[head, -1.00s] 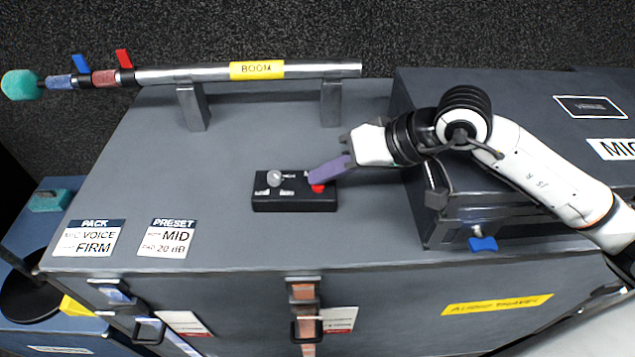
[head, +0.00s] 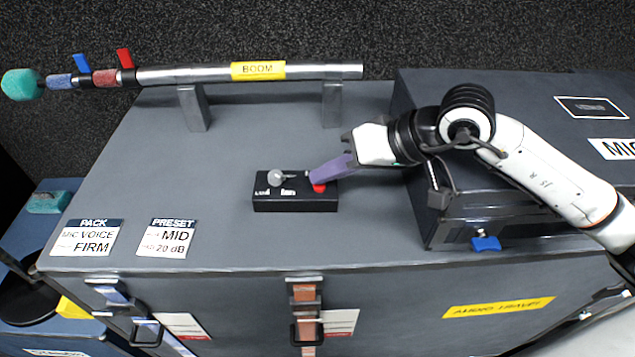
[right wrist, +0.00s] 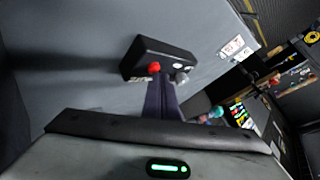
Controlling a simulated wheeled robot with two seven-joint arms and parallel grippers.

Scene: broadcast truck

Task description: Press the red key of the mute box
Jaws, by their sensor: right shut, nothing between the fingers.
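The mute box (head: 295,203) is a small black box on the grey case top, in the middle of the head view. Its red key (head: 319,188) is on the right end, and a pale round knob (head: 275,178) is on the left. My right gripper (head: 314,179) is shut and empty, its purple fingers pointing down-left with the tips at the red key. I cannot tell whether they touch it. In the right wrist view the red key (right wrist: 154,68) shows just beyond the fingertips, on the box (right wrist: 160,52). My left gripper is not in view.
A boom pole (head: 200,74) lies on two stands at the back of the case top (head: 150,150). A dark case (head: 560,150) with a blue latch (head: 486,243) stands on the right, under my right arm. The case top left of the box is clear, apart from labels (head: 88,238).

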